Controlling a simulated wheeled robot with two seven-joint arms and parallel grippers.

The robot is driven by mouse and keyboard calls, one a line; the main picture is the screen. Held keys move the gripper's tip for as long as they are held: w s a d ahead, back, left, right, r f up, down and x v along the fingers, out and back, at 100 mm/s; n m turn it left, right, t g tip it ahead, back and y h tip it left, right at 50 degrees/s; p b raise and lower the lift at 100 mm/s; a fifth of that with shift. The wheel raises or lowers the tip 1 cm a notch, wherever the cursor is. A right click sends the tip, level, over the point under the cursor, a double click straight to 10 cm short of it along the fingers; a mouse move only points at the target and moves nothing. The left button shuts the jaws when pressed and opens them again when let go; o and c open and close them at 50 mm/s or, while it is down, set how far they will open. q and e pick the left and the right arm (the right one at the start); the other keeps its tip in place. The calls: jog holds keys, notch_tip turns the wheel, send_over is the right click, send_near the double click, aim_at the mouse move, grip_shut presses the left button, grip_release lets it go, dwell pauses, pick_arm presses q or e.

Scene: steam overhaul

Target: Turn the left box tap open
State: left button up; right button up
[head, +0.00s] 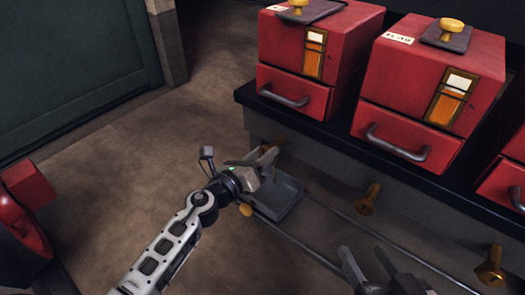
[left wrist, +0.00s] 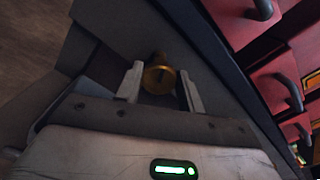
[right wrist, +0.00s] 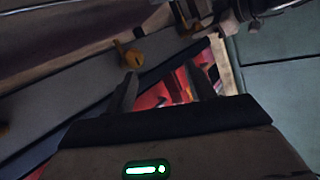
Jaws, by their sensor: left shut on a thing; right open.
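The left box (head: 278,45) is red, with an amber gauge, a drawer handle and a brass knob on top. Its brass tap (head: 279,142) sticks out of the grey bench front below it, partly hidden by my left gripper (head: 262,163). In the left wrist view this tap (left wrist: 158,76) lies between the two pale fingers, and my left gripper (left wrist: 160,88) is shut on it. How far the tap is turned cannot be told. My right gripper (head: 366,262) is open and empty in front of the bench, at the bottom of the head view.
A grey tray (head: 286,204) stands on the floor below the left tap. Two more brass taps, the middle one (head: 368,198) and the right one (head: 490,270), stick out along the bench. A red object (head: 24,195) stands at the left edge.

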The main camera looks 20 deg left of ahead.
pick_arm(q)
jog(key=shift+n, duration=1)
jog(key=shift+n+p, duration=0.55)
jog(key=shift+n, duration=0.35)
jog(key=n+p, duration=0.1)
jog(key=n, duration=0.3)
jog(key=shift+a+f+n, duration=0.1)
jog(key=shift+n, duration=0.2)
jog(key=shift+f+n+p, duration=0.1)
jog(key=shift+n+p, duration=0.75)
jog(key=shift+n, duration=0.85)
pick_arm(e)
jog(key=f+g, duration=0.1)
jog(key=d+f+g+h, duration=0.1)
jog(key=f, duration=0.1)
jog(key=shift+s, duration=0.1)
jog(key=shift+d, duration=0.1)
pick_arm(q)
jog(key=o, duration=1)
jog(key=shift+c, duration=0.2)
pick_arm(e)
jog(key=shift+r, duration=0.1)
